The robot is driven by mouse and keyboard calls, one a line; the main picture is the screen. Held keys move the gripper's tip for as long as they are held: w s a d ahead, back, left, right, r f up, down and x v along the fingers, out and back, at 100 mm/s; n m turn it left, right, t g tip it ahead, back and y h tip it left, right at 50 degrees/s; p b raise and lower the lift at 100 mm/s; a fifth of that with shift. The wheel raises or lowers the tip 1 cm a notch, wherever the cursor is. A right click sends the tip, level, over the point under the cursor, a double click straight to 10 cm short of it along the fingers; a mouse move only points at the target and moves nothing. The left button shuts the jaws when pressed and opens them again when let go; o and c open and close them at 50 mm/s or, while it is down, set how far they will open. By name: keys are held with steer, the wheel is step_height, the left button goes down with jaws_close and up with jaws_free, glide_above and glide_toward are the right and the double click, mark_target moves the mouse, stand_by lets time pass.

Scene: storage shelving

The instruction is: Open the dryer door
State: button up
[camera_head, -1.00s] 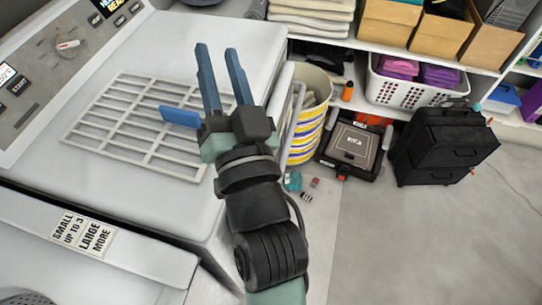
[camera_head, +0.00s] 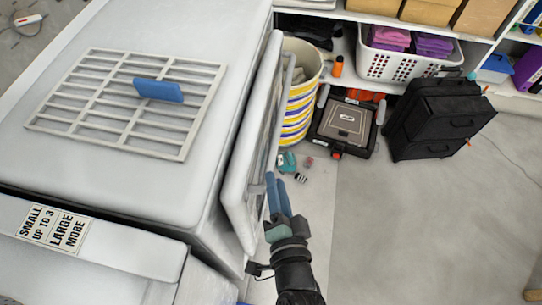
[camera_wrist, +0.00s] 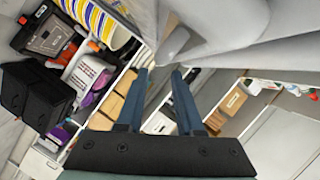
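The white dryer (camera_head: 150,190) fills the left of the head view. Its door (camera_head: 247,150) is on the right side and stands ajar, its top edge apart from the body. A small grey handle (camera_head: 257,189) sticks out from the door's outer face. My gripper (camera_head: 274,182) is low beside this outer face, close to the handle; contact cannot be told. In the wrist view my gripper (camera_wrist: 159,74) has its two blue fingers apart with nothing held. A pale grey protruding part, perhaps the handle (camera_wrist: 174,42), lies just beyond the fingertips.
A white rack (camera_head: 60,105) and a blue block (camera_head: 158,90) are on the dryer top. A striped bin (camera_head: 300,100), a black case (camera_head: 343,125) and a black suitcase (camera_head: 440,120) stand beyond the door. The floor (camera_head: 420,230) at right is clear.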

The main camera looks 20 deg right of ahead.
mark_target(271, 157)
steer(key=x, duration=0.8)
jaws_close()
stand_by(1.4)
